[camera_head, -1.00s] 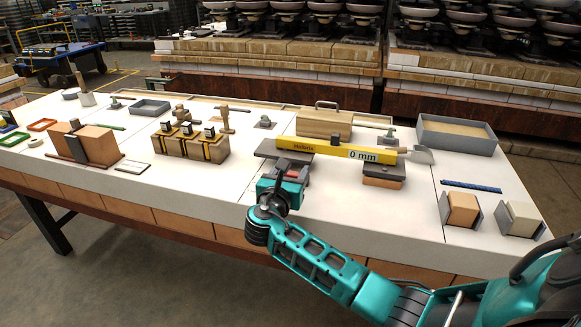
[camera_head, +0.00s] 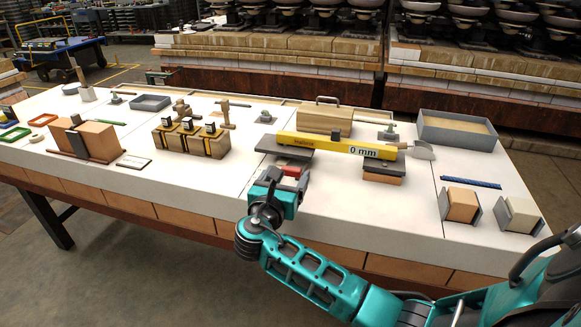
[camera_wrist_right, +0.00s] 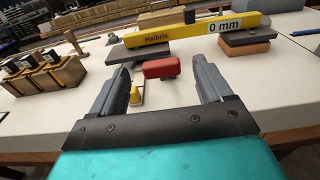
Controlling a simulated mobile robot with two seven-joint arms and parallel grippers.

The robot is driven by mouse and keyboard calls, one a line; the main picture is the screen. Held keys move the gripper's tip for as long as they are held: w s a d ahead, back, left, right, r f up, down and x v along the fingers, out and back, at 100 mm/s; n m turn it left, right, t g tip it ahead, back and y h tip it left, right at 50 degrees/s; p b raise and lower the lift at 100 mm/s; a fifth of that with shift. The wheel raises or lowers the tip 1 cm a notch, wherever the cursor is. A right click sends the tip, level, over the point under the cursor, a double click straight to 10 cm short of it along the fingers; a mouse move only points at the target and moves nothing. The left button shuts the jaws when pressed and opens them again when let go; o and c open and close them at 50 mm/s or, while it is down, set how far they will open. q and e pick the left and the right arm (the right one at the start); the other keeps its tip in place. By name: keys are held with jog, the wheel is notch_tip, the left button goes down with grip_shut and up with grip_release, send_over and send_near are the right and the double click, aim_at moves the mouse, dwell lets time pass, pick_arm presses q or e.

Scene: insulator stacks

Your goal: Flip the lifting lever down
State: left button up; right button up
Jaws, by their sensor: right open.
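The lever with a red grip (camera_wrist_right: 162,67) stands on the table in front of the yellow measuring bar in the right wrist view. Its red part also shows in the head view (camera_head: 291,170), partly hidden by my gripper. A small yellow piece (camera_wrist_right: 135,93) sits at its foot, just left of the red grip. My right gripper (camera_head: 284,182) is open at the front of the table. In the wrist view its two fingers (camera_wrist_right: 160,80) stand on either side of the red grip, with gaps on both sides. My left gripper is out of view.
The yellow bar (camera_head: 325,145), marked 0 mm, lies across two dark plates behind the lever. Wooden blocks with black-and-yellow clamps (camera_head: 190,143) stand to the left. A grey tray (camera_head: 455,131) and block holders (camera_head: 461,205) are at right. The table front is clear.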

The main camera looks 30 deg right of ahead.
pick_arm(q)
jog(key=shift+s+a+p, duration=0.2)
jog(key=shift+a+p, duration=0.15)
pick_arm(e)
jog(key=v, duration=0.8)
